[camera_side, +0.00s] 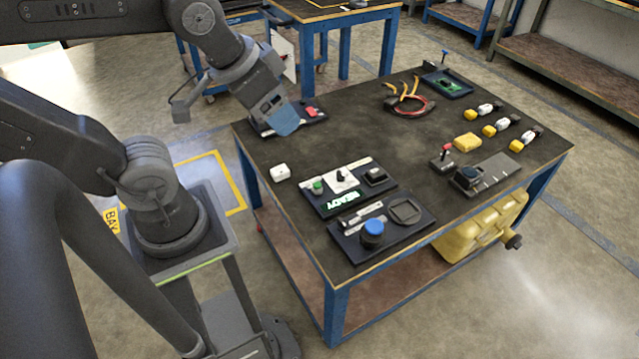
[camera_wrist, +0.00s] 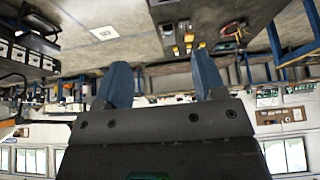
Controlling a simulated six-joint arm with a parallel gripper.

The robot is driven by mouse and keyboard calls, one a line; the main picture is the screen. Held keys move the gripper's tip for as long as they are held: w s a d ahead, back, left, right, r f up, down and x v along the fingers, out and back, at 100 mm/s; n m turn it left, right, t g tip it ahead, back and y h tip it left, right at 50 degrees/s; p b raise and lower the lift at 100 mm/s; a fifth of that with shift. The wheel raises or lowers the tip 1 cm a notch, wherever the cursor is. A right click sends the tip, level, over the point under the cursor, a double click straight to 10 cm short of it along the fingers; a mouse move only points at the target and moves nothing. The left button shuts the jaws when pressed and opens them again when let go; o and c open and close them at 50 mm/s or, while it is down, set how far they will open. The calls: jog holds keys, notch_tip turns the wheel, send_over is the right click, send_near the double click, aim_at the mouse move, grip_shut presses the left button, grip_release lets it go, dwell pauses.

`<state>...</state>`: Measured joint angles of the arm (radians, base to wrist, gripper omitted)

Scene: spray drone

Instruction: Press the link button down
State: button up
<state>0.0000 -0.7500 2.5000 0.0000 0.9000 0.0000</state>
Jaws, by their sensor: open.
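My gripper (camera_side: 285,124) is over the far left corner of the table in the side view. Its blue fingers overlap a small dark panel there, and I cannot tell the height between them. In the wrist view my gripper (camera_wrist: 162,80) has its two blue fingers spread with nothing between them. No label shows which is the link button.
The small panel by my gripper has a red part (camera_side: 310,112).

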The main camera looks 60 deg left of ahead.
jog(key=shift+c, duration=0.5)
